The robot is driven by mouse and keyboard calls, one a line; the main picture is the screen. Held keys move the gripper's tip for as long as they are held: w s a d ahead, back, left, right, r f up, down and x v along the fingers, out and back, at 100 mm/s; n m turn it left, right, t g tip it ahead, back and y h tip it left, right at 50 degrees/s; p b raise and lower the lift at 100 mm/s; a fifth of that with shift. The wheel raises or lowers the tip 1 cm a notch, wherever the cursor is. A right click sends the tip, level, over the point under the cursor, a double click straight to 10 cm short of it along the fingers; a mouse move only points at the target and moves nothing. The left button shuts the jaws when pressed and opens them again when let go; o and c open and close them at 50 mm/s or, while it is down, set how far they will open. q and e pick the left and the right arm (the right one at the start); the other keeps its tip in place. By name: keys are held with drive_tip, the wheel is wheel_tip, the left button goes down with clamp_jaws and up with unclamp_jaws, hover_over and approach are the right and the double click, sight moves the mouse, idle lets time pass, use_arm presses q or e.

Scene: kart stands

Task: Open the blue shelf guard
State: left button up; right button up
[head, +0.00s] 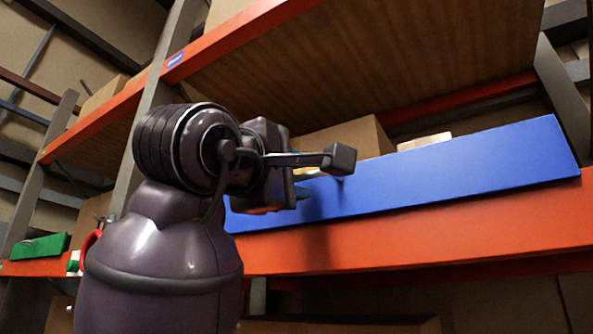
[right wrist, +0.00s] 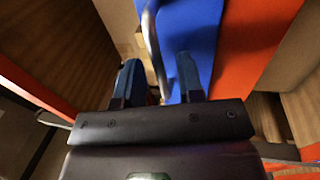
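The blue shelf guard (head: 450,172) is a long flat panel standing along the front of the shelf, just above the orange beam. Its left part is hidden behind my right arm. My right gripper (head: 325,172) is in front of the guard's left part, near its upper edge. In the right wrist view its two fingers (right wrist: 158,82) are apart, with a gap between them. The blue guard (right wrist: 190,35) shows behind the right finger and partly in the gap. A grey curved strip runs by its edge; I cannot tell whether the fingers touch it. My left gripper is out of view.
Cardboard boxes (head: 350,137) stand behind the guard. The orange beam (head: 420,232) runs below it, and another shelf (head: 400,60) hangs above. A grey upright (head: 152,95) stands at left. A green panel (head: 40,247) lies farther left.

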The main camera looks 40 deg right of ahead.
drive_tip(key=shift+w+d+r, duration=0.1)
drive_tip(key=shift+w+d, duration=0.15)
drive_tip(key=shift+d, duration=0.35)
drive_tip(key=shift+c, duration=0.5)
clamp_jaws()
